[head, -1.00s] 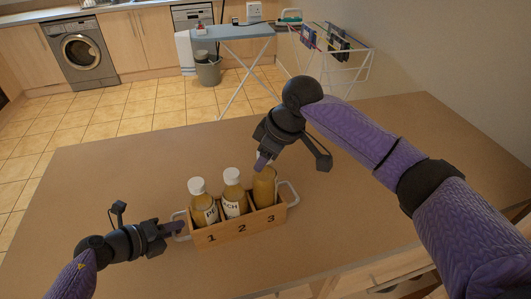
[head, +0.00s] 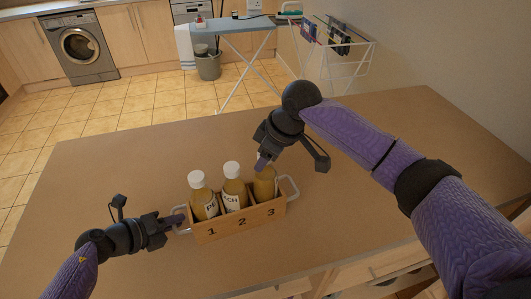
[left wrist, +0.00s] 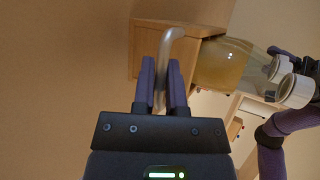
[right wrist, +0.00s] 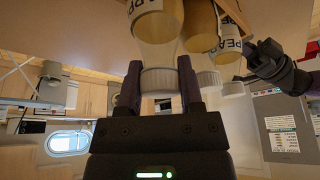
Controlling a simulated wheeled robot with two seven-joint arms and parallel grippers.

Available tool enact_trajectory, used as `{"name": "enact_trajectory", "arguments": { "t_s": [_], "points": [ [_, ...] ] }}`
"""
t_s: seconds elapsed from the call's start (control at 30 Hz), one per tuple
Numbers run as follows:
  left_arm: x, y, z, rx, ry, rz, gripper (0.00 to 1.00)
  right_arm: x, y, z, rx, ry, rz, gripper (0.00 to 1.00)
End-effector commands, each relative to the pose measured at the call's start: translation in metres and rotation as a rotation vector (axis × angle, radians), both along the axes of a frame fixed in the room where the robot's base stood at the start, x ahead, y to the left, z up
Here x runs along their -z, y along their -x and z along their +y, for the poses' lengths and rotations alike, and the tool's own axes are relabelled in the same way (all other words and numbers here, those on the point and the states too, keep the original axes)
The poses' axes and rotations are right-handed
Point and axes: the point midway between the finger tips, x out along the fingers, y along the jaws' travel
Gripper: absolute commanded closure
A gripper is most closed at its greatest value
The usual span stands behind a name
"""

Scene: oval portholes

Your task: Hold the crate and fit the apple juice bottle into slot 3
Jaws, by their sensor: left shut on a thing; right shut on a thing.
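The wooden crate (head: 240,224) stands on the table with slots marked 1, 2 and 3. My left gripper (head: 176,221) is shut on the crate's left handle (left wrist: 168,55). My right gripper (head: 262,164) is shut on the cap end of the apple juice bottle (head: 264,188), which is at slot 3. Its label reads "APP" in the right wrist view (right wrist: 158,24). The bottle's lower part is hidden behind the crate's front wall, so I cannot tell how deep it sits. White-capped bottles stand in slot 1 (head: 203,200) and slot 2 (head: 234,190).
The brown table (head: 120,190) is clear around the crate. The crate's right handle (head: 291,187) is free, close to the right gripper. An ironing board (head: 240,24), a drying rack (head: 345,58) and a washing machine (head: 84,52) stand well beyond the table.

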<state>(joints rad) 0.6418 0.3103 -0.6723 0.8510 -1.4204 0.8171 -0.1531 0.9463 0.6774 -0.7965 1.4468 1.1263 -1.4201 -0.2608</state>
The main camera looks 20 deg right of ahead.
Motion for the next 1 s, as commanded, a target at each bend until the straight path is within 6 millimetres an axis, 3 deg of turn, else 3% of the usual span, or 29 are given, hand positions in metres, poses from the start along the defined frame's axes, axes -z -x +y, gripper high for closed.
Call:
{"name": "enact_trajectory", "arguments": {
  "t_s": [0.93, 0.97, 1.0],
  "points": [
    [0.001, 0.0, 0.0, 0.0, -0.001, 0.002, 1.0, 0.011, 0.0, 0.0, 0.0, -0.001, -0.002, 1.0],
    [0.001, 0.0, 0.0, 0.0, -0.001, 0.002, 1.0, 0.011, 0.0, 0.0, 0.0, -0.001, -0.002, 0.47],
    [0.001, 0.0, 0.0, 0.0, -0.001, 0.002, 1.0, 0.011, 0.0, 0.0, 0.0, -0.001, -0.002, 0.38]
  ]
}}
